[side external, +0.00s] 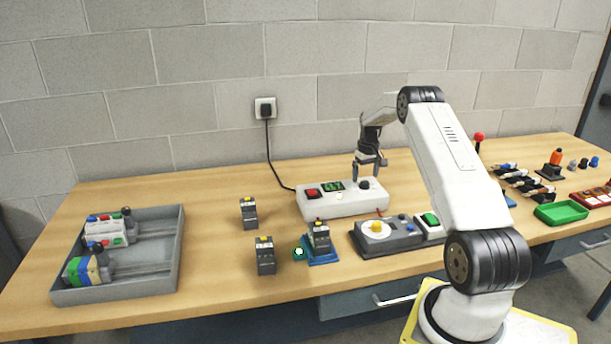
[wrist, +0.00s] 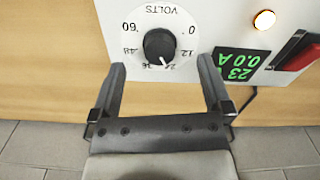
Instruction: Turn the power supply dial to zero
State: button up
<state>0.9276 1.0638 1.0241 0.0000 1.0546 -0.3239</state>
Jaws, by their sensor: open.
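The white power supply (side external: 345,203) stands on the bench near the wall. Its black dial (side external: 364,184) also shows in the wrist view (wrist: 158,45), upside down, on a round VOLTS scale from 0 to 60. The dial's white mark points close to 24. The green display (wrist: 240,66) reads about 23 and 0.0 A. My gripper (side external: 369,168) is open and points down over the dial. In the wrist view its two fingers (wrist: 162,66) lie apart, either side of the dial's lower edge, with no visible contact.
A red switch (side external: 314,193) and a lit lamp (wrist: 265,19) are on the power supply. A black cable runs to the wall socket (side external: 265,108). A grey device with a yellow knob (side external: 376,227) stands in front. Small blocks (side external: 265,255) and a grey tray (side external: 168,270) are left.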

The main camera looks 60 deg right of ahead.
jog(key=shift+f, duration=1.05)
jog(key=c, duration=1.2)
jog(key=shift+n, duration=2.1)
jog(key=n, duration=0.4)
jog(key=shift+n, duration=0.3)
jog(key=n, duration=0.8)
jog(key=shift+n, duration=0.4)
jog(key=o, duration=1.2)
